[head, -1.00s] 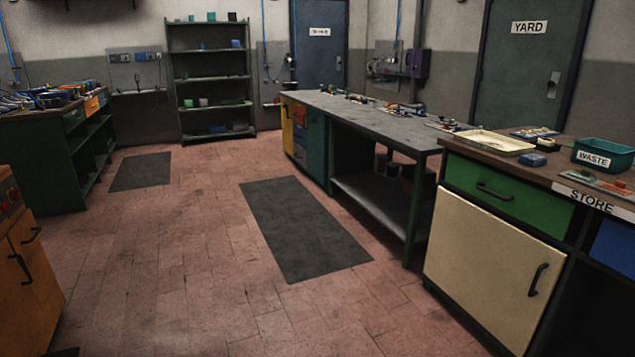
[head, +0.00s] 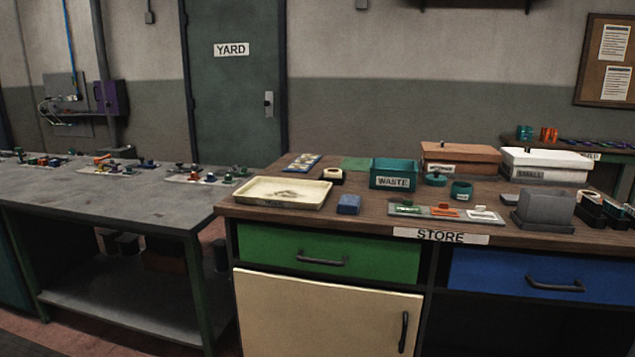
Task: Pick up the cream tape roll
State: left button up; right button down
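A small cream roll (head: 333,173), which looks like a tape roll, sits on the brown store bench top (head: 370,215). It is between the cream tray and the teal waste bin, with something dark under or beside it. It is small, so its details are hard to tell. Neither of my grippers is in the head view.
The cream tray (head: 262,203), a blue block (head: 348,204), the teal waste bin (head: 394,184) and a grey strip with coloured pieces (head: 425,211) share the bench top. Lidded boxes (head: 462,156) and black holders (head: 592,211) stand rightward. A grey workbench (head: 130,200) is at left.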

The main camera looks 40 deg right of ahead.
aim_at(336, 173)
jog(key=z, duration=1.2)
jog(key=i, duration=1.1)
jog(key=z, duration=1.1)
